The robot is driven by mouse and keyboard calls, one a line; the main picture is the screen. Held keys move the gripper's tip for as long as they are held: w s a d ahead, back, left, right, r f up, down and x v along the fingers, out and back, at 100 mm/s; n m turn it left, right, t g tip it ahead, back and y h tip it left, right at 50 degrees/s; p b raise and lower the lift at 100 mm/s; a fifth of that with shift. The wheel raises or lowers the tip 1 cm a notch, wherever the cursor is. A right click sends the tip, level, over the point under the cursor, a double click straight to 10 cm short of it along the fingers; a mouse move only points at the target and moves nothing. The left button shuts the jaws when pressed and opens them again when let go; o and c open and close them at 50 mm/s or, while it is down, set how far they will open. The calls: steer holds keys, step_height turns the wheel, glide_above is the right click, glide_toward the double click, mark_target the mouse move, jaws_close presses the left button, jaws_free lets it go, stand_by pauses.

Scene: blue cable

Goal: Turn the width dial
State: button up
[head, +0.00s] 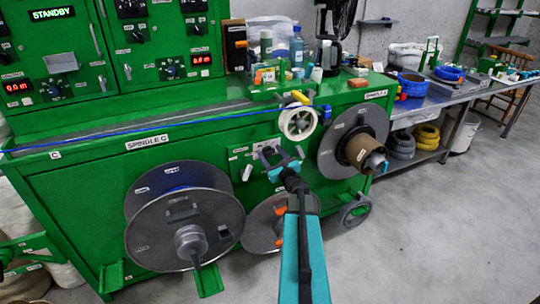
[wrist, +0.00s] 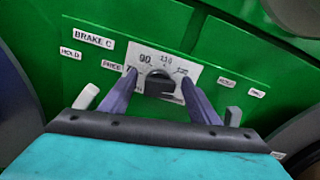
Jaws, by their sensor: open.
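The width dial is a small dark round knob (wrist: 160,84) on a white scale plate (wrist: 150,58) with numbers such as 90 and 110. It sits in the middle of the wrist view, on the green machine front. My gripper (wrist: 159,78) is open, with one finger to each side of the knob in that view. Nothing shows between the fingers except the knob behind; I cannot tell whether they touch it. In the head view my gripper (head: 279,160) is in front of the green panel between the reels and hides much of the dial area.
A large grey reel (head: 185,215) is left and a brown-cored reel (head: 355,140) right. The blue cable (head: 100,142) runs above. Floor at right is clear.

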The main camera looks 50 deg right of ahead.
steer(key=c, duration=1)
steer(key=shift+a, duration=0.35)
steer(key=shift+c, duration=0.3)
steer(key=shift+d, duration=0.2)
steer(key=n+b, duration=0.1)
steer(key=b, duration=0.1)
steer(key=shift+w+f+b, duration=0.1)
steer(key=shift+b, duration=0.2)
steer(key=n+b, duration=0.1)
steer(key=b, duration=0.2)
steer(key=shift+a+f+n+b, duration=0.1)
steer(key=shift+a+n+b, duration=0.05)
steer(key=shift+n+b, duration=0.2)
steer(key=n+b, duration=0.2)
steer(key=b, duration=0.1)
steer(key=n+b, duration=0.1)
steer(key=b, duration=0.2)
steer(key=shift+w+a+n, duration=0.15)
steer(key=shift+n, duration=0.2)
steer(key=shift+n+b, duration=0.5)
steer(key=shift+b, duration=0.3)
steer(key=shift+n+b, duration=0.3)
steer(key=shift+b, duration=0.05)
